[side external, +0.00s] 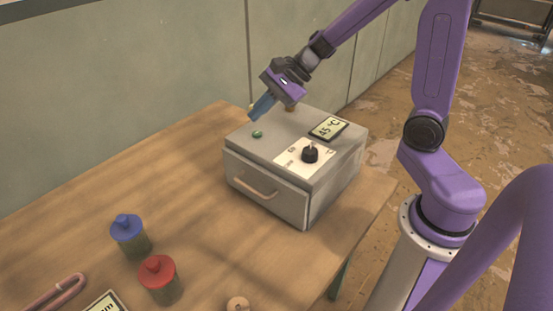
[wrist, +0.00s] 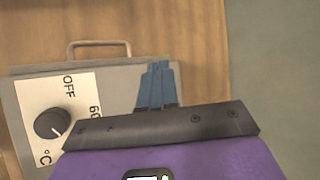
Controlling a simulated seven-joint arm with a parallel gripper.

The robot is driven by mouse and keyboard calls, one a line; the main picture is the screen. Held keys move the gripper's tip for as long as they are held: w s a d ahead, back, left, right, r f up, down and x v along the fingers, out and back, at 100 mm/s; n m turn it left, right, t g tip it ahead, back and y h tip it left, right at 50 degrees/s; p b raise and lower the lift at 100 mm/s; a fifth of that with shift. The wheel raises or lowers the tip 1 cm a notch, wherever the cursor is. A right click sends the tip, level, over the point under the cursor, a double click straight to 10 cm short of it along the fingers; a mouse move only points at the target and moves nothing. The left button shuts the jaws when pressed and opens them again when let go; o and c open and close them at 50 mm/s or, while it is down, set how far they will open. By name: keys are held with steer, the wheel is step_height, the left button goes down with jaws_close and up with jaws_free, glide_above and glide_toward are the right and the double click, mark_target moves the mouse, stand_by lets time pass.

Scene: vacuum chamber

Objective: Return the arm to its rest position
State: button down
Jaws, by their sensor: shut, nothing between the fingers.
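My gripper (side external: 262,106) is at the end of my purple arm, above the rear left part of the grey vacuum chamber (side external: 264,187). Its blue fingers are together with nothing between them. They also show close together in the wrist view (wrist: 157,84), over the chamber's top. The chamber stands on the wooden table, and its front drawer with a pink handle (side external: 255,187) looks closed. On top are a black knob (side external: 310,153) on a white dial plate, a display (side external: 328,127) reading 45 °C and a green button (side external: 257,134).
A blue-capped bottle (side external: 130,236) and a red-capped bottle (side external: 159,279) stand on the table (side external: 190,160) at the front left. A pink bent rod (side external: 57,292) lies at the lower left. A green-grey wall (side external: 120,80) rises behind the table.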

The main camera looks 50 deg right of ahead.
steer(key=s+a+f+n+g+h, duration=0.1)
steer(key=s+a+n+g, duration=0.2)
steer(key=s+n, duration=0.5)
steer(key=s+a+n+g, duration=0.35)
steer(key=s+n, duration=0.25)
steer(key=s, duration=0.3)
steer(key=s+d+n+t+h, duration=0.1)
steer(key=s+d+n+h, duration=0.4)
steer(key=s+n, duration=0.4)
steer(key=d+f+n, duration=0.1)
steer(key=n, duration=0.4)
steer(key=shift+s, duration=0.4)
